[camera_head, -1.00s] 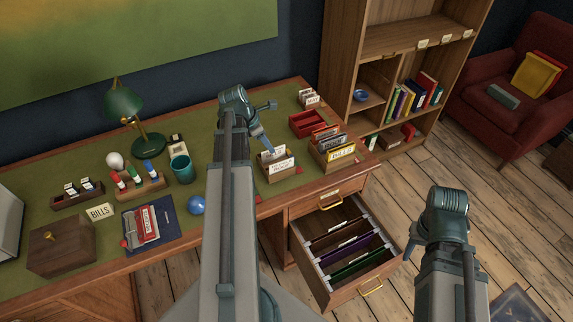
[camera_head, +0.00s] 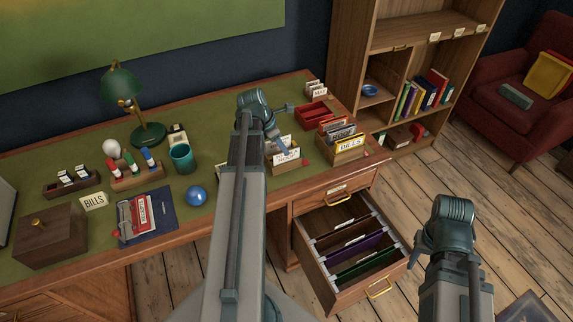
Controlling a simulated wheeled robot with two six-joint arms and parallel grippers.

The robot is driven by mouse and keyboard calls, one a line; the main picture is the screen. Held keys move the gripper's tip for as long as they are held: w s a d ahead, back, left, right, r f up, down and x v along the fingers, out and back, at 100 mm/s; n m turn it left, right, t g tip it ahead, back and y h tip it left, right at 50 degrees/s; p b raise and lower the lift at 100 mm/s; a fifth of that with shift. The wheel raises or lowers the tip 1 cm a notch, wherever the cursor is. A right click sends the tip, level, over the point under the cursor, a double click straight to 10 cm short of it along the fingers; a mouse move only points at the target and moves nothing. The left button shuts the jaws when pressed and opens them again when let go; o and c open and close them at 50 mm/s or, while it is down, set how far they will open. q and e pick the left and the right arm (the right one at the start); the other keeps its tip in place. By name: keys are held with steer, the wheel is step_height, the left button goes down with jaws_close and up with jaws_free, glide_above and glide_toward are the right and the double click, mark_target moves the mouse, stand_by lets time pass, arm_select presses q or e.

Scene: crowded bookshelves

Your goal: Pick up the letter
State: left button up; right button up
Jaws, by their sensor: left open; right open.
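White letters or cards (camera_head: 288,156) stand in a small wooden box (camera_head: 287,169) on the green-topped desk, with lettering too small to read surely. My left gripper (camera_head: 283,147) is open and points down at the top of these papers. I cannot tell whether it touches them, and its arm hides part of the box. My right gripper (camera_head: 414,256) is open and empty, to the right of the open drawer. Which paper is the letter is not clear.
A wooden box marked BILLS (camera_head: 343,149) and a red tray (camera_head: 315,114) stand close to the right. The open drawer (camera_head: 375,283) with hanging files juts out below. A teal cup (camera_head: 182,158) and a blue ball (camera_head: 196,196) lie left of my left arm.

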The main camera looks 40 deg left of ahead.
mark_target(286, 161)
arm_select(q)
steer(key=b+x, duration=0.5)
steer(key=shift+s+f, duration=0.1)
steer(key=shift+f, duration=0.05)
steer(key=shift+f, duration=0.2)
stand_by(0.6)
jaws_close()
stand_by(0.4)
